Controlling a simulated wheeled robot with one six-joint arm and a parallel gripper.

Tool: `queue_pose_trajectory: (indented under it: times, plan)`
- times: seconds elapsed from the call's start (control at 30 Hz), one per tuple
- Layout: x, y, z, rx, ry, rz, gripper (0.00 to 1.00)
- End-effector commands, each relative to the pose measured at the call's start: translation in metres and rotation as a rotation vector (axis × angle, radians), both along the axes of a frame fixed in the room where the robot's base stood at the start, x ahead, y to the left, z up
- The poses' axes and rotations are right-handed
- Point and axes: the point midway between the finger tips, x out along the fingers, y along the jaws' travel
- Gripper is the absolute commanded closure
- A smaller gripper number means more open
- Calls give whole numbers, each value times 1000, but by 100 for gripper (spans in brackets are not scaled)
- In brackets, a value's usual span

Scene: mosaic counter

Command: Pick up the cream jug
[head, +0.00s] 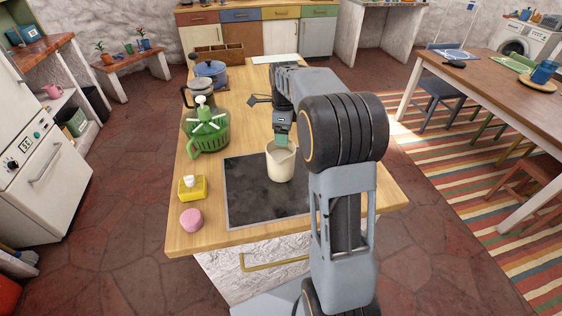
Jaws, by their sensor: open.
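The cream jug (280,165) stands upright at the back edge of a dark hob plate (255,205) set in the wooden counter. My gripper (281,140) is at the jug's rim, pointing down over it from behind. It is open, but its fingertips are small and partly hidden, so I cannot tell whether they touch the jug or straddle its wall. My arm comes in from the right and passes behind the jug.
On the counter's left are a green salad spinner (207,133), a yellow box (192,188), a pink round item (191,220), a grey jug-like pot (201,92) and a blue pot (210,71). Bare wood (240,125) lies left of my gripper.

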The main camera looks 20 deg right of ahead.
Motion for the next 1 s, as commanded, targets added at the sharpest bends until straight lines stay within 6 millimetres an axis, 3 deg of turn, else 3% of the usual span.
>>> queue_pose_trajectory:
  times: [0.4, 0.77, 1.0]
  plan:
    - [1, -1, -46, 0, 2, 1, 21]
    - [1, -1, -53, 0, 0, 1, 21]
    - [1, -1, -53, -1, -1, 1, 44]
